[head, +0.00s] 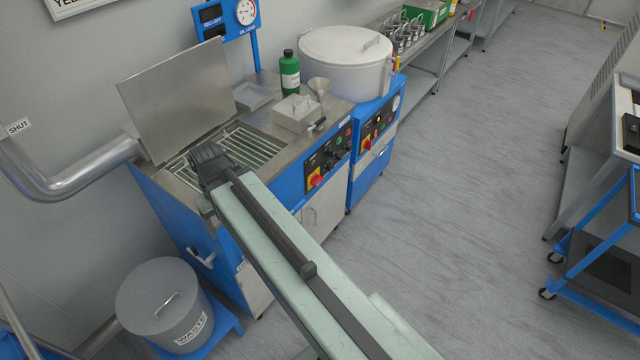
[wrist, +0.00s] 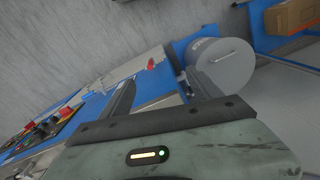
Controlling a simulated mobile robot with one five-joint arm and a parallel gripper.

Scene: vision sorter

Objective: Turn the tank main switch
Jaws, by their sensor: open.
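A red and yellow rotary switch (head: 315,181) sits at the lower left of the dark control panel (head: 328,160) on the front of the blue tank cabinet with the raised lid. A second red and yellow switch (head: 367,144) is on the neighbouring blue unit. Labels are too small to read, and I cannot tell either switch's setting. My gripper (head: 207,158) is over the tank's left end, left of and apart from both switches. In the wrist view my gripper (wrist: 160,88) is open with nothing between its fingers; panel controls (wrist: 42,128) show at far left.
The raised steel lid (head: 180,95) stands behind my gripper. A green bottle (head: 289,74), a steel box (head: 293,114) and a funnel (head: 319,87) stand on the top. A grey waste bin (head: 165,300) is at lower left. The floor (head: 450,200) to the right is clear.

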